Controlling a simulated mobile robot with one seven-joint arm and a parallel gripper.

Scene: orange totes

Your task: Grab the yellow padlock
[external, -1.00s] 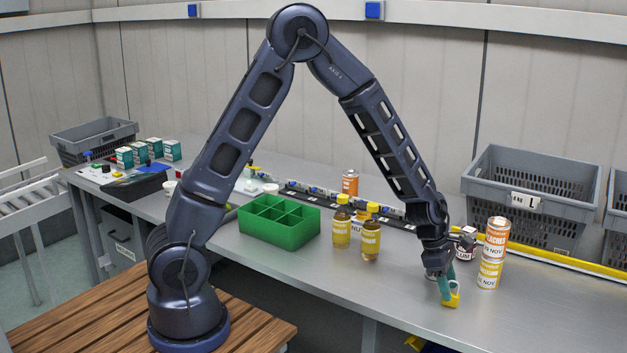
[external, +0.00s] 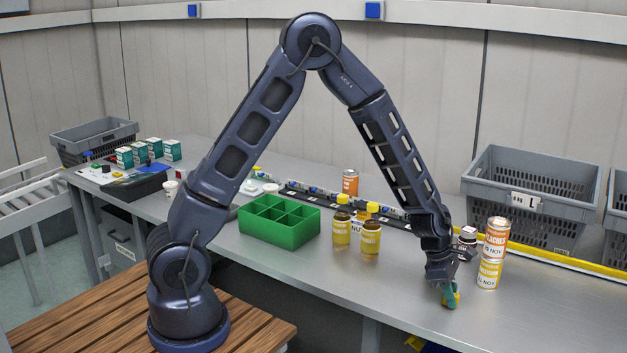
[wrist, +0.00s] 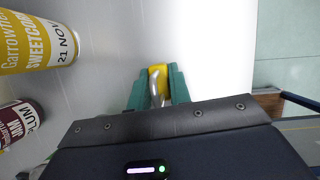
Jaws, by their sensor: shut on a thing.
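The yellow padlock (external: 457,297) is near the front edge of the grey table, mostly hidden by my gripper (external: 449,294) in the external view. In the wrist view the padlock (wrist: 158,71) shows its yellow body and silver shackle between my two green fingers. My gripper (wrist: 157,88) is shut on it, with a finger on each side. I cannot tell whether the padlock still touches the table.
Stacked cans (external: 491,262) stand right of my gripper, with a dark jam jar (external: 467,236) behind. Two yellow-labelled bottles (external: 342,226) and a green divided box (external: 279,222) stand to the left. A grey crate (external: 530,197) is behind. The table's front right is clear.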

